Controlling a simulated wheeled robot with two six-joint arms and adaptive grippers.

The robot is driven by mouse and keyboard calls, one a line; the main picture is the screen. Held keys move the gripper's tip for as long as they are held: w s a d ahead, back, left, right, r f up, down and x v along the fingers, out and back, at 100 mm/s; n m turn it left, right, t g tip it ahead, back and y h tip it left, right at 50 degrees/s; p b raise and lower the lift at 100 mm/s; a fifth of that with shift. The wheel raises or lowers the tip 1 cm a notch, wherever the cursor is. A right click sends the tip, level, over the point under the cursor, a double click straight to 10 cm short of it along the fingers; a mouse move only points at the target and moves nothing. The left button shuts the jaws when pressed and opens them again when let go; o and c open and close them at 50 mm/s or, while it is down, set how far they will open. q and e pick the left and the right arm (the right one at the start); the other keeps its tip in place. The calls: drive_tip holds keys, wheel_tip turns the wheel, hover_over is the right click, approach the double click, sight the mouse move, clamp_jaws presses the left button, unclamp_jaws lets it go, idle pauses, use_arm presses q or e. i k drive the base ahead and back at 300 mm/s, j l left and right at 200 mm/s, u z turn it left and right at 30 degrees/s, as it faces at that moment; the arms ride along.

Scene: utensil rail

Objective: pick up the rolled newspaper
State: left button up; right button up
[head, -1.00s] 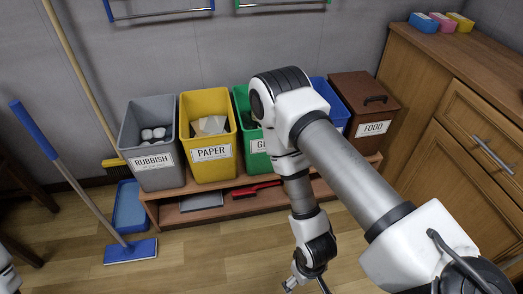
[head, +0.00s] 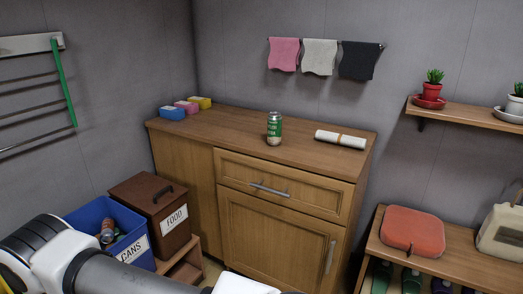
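The rolled newspaper (head: 341,138) is a white roll with a brown band around it. It lies on the right part of the wooden cabinet's top (head: 225,126), near the right end. Nothing covers it. A green and silver can (head: 274,128) stands upright to its left, apart from it. Part of my arm shows at the lower left, well away from the newspaper. Neither of my grippers is in the picture.
Blue, pink and yellow sponges (head: 186,107) sit at the cabinet top's back left. A blue cans bin (head: 112,232) and a brown food bin (head: 158,210) stand left of the cabinet. A low shelf with a red cushion-like item (head: 411,229) stands at right. Cloths (head: 320,56) hang above.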

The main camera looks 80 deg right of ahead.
sight(339, 139)
drive_tip(key=z, duration=3.05)
